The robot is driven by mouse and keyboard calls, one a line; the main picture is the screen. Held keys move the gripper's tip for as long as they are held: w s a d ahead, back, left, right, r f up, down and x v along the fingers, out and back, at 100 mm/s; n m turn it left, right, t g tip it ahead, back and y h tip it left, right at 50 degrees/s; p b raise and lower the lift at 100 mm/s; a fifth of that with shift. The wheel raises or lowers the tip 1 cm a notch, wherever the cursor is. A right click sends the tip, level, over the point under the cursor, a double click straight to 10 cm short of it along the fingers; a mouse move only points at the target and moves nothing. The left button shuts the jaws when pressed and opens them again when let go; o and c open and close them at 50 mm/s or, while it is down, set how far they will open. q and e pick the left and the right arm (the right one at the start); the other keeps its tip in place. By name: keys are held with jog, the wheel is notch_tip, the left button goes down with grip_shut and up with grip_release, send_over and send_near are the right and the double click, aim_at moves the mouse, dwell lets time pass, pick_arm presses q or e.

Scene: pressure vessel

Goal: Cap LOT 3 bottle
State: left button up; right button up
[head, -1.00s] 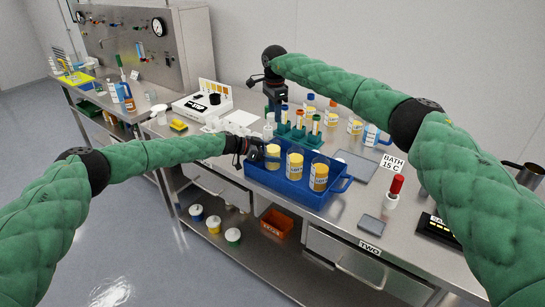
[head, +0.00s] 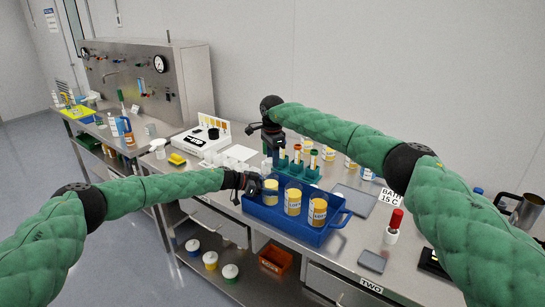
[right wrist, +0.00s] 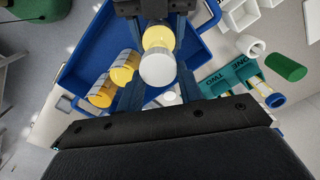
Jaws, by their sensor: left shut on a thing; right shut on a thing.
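A blue tray (head: 335,222) on the bench holds three yellow-filled bottles: a left one (head: 271,193), a middle one (head: 293,203) and a right one (head: 317,212). Their lot labels are too small to read. My left gripper (head: 262,185) is shut on the left bottle from the side. My right gripper (head: 278,158) points down above that bottle. In the right wrist view it is shut on a round white cap (right wrist: 158,68), which overlaps the bottle (right wrist: 156,38). I cannot tell whether cap and bottle touch.
A green rack (head: 298,168) with tubes stands close behind the tray. A grey mat (head: 355,200), a red-topped white bottle (head: 393,226) and a small grey plate (head: 372,261) lie to the right.

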aim_at(273, 169)
jog(key=shift+f, duration=0.35)
jog(key=shift+f, duration=0.15)
jog(key=shift+f, duration=0.75)
jog(key=shift+f, duration=0.55)
dwell(0.4)
